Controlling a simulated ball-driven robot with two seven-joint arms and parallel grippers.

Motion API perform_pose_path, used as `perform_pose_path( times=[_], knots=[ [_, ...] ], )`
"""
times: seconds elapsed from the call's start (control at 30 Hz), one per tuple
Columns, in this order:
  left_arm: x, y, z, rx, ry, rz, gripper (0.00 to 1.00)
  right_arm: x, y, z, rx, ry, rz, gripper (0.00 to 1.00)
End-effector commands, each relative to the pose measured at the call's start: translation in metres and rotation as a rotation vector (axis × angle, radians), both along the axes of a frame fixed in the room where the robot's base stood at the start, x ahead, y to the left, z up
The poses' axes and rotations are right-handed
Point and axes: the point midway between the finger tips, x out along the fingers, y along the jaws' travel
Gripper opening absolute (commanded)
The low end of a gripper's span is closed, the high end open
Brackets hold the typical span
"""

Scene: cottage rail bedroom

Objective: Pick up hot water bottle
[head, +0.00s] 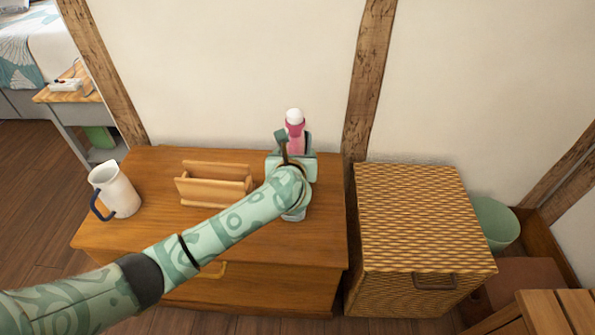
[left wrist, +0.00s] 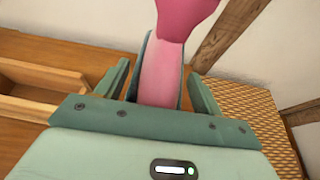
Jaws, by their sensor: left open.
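The hot water bottle (head: 295,130) is pink with a white top and stands upright at the back of the wooden dresser, close to the wall. My left gripper (head: 294,150) is open in front of it and hides its lower part in the head view. In the left wrist view the pink hot water bottle (left wrist: 162,75) shows between the two spread green fingers of my left gripper (left wrist: 161,88). Gaps show on both sides of it. A grey-green edge runs along the pink body; I cannot tell what it belongs to. My right gripper is not in view.
On the dresser (head: 250,248) stand a wooden letter-rack-like holder (head: 213,187) and a white jug (head: 116,190) with a dark blue handle. A woven chest (head: 415,215) stands right of the dresser, with a green bin (head: 494,224) beyond it. A wooden post (head: 370,75) rises behind.

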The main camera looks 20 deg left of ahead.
Motion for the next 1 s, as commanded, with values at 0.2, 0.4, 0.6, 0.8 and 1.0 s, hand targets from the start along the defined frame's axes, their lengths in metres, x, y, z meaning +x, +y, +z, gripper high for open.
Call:
perform_pose_path(
  times=[0.2,0.4,0.6,0.8,1.0],
  knots=[
    [0.008,0.002,-0.002,0.0,-0.001,0.0,0.68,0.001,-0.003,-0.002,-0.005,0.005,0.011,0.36],
    [0.008,0.002,-0.001,0.0,-0.002,-0.001,0.4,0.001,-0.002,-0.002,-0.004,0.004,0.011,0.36],
    [0.008,0.002,-0.002,0.0,-0.002,-0.001,0.0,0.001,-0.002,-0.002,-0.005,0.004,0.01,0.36],
    [0.008,0.002,0.0,0.001,-0.006,-0.002,0.0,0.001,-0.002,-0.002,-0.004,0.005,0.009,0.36],
    [0.008,0.001,0.018,0.0,-0.01,-0.002,0.0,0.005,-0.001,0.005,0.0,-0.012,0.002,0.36]
  ],
)
